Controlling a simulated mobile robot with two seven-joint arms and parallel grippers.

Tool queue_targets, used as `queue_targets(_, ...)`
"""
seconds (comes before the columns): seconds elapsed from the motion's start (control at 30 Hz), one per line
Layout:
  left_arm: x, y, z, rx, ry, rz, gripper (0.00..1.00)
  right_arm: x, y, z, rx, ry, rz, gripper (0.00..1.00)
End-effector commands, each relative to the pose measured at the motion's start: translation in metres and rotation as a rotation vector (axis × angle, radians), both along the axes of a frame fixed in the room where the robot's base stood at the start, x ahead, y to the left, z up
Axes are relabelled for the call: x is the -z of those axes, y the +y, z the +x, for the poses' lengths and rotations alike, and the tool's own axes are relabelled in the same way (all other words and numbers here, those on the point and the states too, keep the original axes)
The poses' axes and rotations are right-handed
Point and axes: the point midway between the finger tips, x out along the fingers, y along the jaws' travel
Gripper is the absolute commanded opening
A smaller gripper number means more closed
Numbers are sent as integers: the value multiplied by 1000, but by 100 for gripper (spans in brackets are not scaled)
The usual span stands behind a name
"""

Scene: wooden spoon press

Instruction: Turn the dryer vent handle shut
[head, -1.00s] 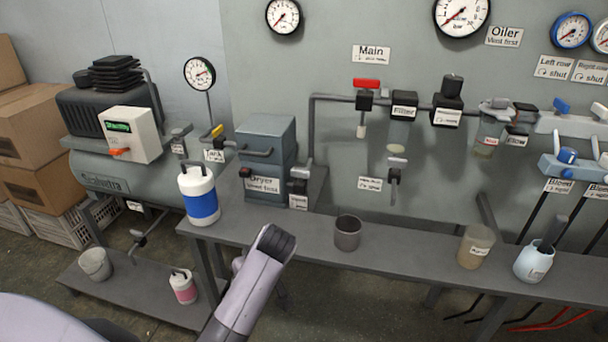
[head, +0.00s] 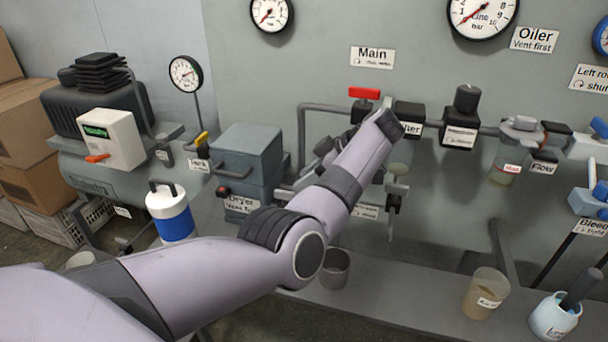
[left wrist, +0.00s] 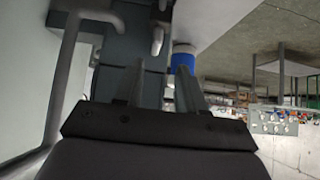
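The dryer (head: 247,158) is a blue-grey box with a front handle and a label, standing on the bench in the head view. Its vent handle is mostly hidden behind my left arm and gripper, at the dryer's right side. My left gripper (head: 302,178) is partly hidden by my forearm and points left toward the dryer's right side. In the left wrist view the two fingers of my left gripper (left wrist: 160,85) are apart with nothing clearly held between them. The grey dryer body (left wrist: 118,62) is close ahead there. I cannot tell whether a finger touches the handle. My right gripper is out of view.
A blue-and-white canister (head: 170,210) stands left of the dryer. The red main valve handle (head: 364,93) and pipework are on the wall behind my forearm. A grey cup (head: 335,268) stands on the bench beside my elbow. A beaker (head: 486,293) stands to the right.

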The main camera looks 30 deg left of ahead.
Motion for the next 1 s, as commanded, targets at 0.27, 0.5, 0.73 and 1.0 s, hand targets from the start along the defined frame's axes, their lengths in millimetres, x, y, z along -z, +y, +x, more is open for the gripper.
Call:
queue_targets(0.27, 10, 11, -3, -4, 0, 2, 39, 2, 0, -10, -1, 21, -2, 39)
queue_targets(0.5, 36, 36, -9, -2, 1, 2, 39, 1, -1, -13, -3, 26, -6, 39)
queue_targets(0.73, 49, 48, -12, 0, -1, 1, 39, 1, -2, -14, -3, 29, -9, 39)
queue_targets(1.0, 50, 49, -12, 0, -1, 0, 33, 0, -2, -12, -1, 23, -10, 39)
